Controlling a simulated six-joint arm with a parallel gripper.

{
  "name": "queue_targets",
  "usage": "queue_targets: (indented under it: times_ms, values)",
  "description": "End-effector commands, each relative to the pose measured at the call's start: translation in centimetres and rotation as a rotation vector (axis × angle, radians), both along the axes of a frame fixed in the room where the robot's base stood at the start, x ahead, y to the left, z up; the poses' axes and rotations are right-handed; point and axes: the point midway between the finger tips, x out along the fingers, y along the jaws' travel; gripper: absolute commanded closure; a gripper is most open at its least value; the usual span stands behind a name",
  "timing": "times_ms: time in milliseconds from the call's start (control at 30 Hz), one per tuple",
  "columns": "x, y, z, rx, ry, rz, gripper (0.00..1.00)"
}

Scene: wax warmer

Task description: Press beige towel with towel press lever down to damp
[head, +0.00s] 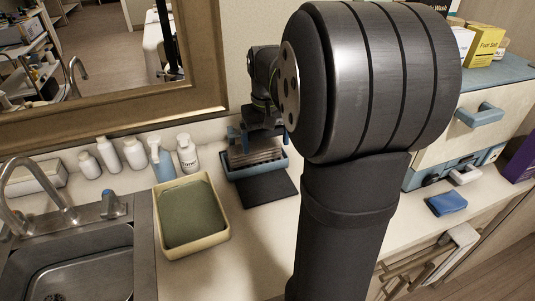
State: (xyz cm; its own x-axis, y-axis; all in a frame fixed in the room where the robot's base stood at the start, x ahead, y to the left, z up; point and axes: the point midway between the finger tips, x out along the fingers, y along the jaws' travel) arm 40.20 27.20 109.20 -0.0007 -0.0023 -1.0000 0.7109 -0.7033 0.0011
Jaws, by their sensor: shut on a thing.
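The towel press (254,166) is a blue tray-like frame with a grey-brown ribbed top, standing against the back wall. Blue upright parts, seemingly its lever (236,136), rise at its sides. My gripper (262,130) is above the press at the lever, shut on it, though the fingertips are small and dark, and the contact is hard to make out. I cannot pick out a beige towel for sure; anything inside the press is hidden by its top and frame. A green cloth (191,214) lies in a cream tray (224,240) left of the press.
A dark mat (267,190) lies in front of the press. White bottles and a blue one (161,163) stand left of it along the wall. The sink (85,270) is at left. My arm hides the counter's middle; a blue item (446,203) lies right.

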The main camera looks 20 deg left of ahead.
Motion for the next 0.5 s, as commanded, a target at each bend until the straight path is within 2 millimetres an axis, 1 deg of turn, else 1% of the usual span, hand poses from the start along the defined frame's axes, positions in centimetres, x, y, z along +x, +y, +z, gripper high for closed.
queue_targets:
  times_ms: [33,200,333,500]
  values:
    - [0.5,0.4,1.3,0.005,-0.008,0.0,0.51]
    - [1.6,1.7,4.2,0.006,-0.007,0.0,0.51]
    - [2.7,2.8,6.1,0.006,-0.007,0.0,0.51]
    - [3.9,4.1,8.0,0.008,-0.008,0.0,0.51]
